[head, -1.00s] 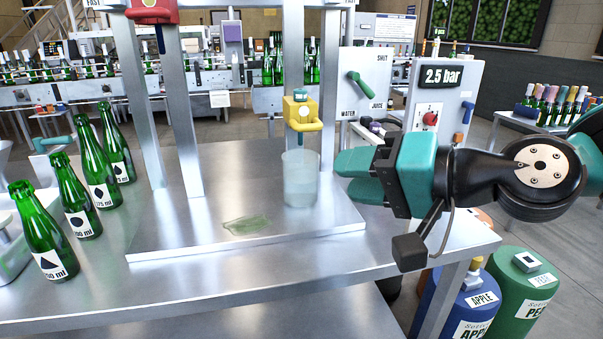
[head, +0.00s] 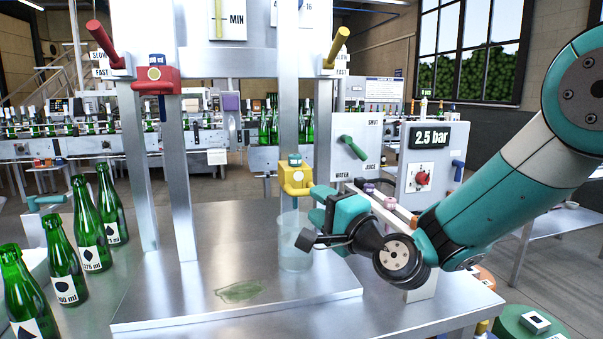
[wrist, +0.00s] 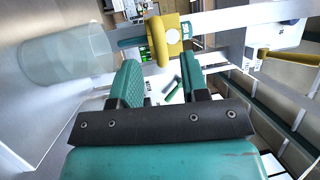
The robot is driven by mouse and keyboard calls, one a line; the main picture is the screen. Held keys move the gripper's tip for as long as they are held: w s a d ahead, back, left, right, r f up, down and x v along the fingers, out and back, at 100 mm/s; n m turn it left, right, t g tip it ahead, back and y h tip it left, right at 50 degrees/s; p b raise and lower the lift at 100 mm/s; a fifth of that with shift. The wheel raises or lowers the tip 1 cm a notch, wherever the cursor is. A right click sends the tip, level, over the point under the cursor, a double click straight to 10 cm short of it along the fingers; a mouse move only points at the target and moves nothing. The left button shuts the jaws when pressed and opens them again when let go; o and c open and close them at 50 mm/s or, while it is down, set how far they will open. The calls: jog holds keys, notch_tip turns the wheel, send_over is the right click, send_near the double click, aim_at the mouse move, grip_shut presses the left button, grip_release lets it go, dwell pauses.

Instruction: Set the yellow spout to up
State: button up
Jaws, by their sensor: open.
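The yellow spout (head: 296,177) is on the right-hand post of the metal stand, above a clear glass vessel (head: 293,245). In the wrist view the spout (wrist: 168,40) lies just beyond my fingertips, roughly in line with the gap between them. My gripper (head: 317,197) is open and empty, close to the right side of the spout. In the wrist view my two teal fingers (wrist: 160,70) are spread apart, with the glass vessel (wrist: 65,58) to their left. I cannot tell whether a finger touches the spout.
A red spout (head: 157,80) is on the left post. A yellow lever (head: 338,45) and a red lever (head: 105,45) stick out above. A green-handled valve panel (head: 354,147) is behind my gripper. Green bottles (head: 90,225) stand at left. A greenish wet patch (head: 240,291) lies on the bare base.

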aim_at(305, 194)
jog(key=p+x, duration=0.2)
jog(key=x, duration=0.3)
jog(key=shift+w+a, duration=0.2)
jog(key=shift+w, duration=0.1)
